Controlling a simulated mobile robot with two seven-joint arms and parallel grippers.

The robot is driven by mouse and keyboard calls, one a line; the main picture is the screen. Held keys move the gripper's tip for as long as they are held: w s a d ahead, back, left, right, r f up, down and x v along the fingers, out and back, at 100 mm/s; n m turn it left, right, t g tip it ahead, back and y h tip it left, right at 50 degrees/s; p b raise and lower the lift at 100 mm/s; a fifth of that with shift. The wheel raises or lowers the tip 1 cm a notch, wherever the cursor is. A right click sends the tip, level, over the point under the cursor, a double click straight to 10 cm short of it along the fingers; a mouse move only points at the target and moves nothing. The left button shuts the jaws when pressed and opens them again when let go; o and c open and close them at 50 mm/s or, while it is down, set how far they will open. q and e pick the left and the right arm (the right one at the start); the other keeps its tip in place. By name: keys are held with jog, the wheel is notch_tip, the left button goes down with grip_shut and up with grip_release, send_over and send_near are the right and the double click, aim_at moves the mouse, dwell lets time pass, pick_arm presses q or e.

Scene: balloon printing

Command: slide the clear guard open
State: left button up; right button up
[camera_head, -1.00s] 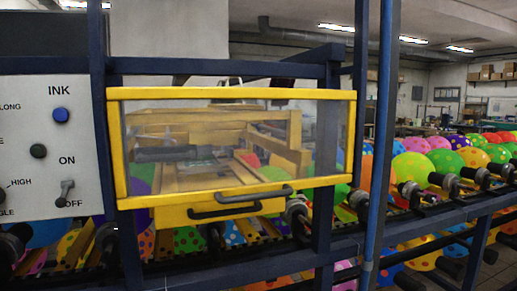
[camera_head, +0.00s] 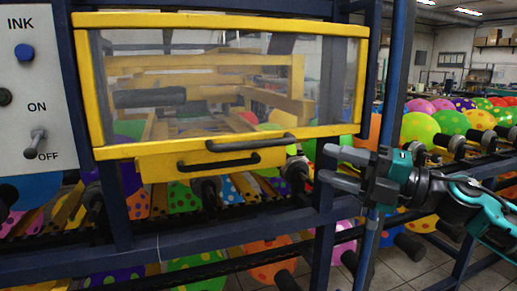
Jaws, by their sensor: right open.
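The clear guard (camera_head: 220,85) is a see-through panel in a yellow frame on the machine's front, and it covers the opening. A black handle (camera_head: 250,143) sits on its lower yellow rail. A second black handle (camera_head: 218,163) is just below, on a yellow panel. My right gripper (camera_head: 333,167) comes in from the right, with its two grey fingers pointing left and apart. It is open and empty, to the right of both handles and not touching them. My left gripper is not in view.
A control panel (camera_head: 27,70) with an INK knob and an ON/OFF switch stands at the left. Dark blue frame posts (camera_head: 325,225) stand around the guard. Coloured balloons (camera_head: 420,128) sit in rows on the line at the right and below the guard.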

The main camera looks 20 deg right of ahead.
aim_at(266, 146)
jog(key=p+x, duration=0.5)
jog(key=x, duration=0.6)
jog(key=shift+w+a+r, duration=0.2)
jog(key=shift+w+a, duration=0.4)
jog(key=shift+a, duration=0.05)
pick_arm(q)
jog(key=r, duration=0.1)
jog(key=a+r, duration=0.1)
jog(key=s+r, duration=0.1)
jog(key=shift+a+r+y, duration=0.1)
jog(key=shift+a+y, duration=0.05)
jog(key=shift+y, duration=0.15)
pick_arm(e)
jog(key=shift+f, duration=0.1)
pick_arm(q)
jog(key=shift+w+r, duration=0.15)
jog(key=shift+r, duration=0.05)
pick_arm(e)
grip_shut()
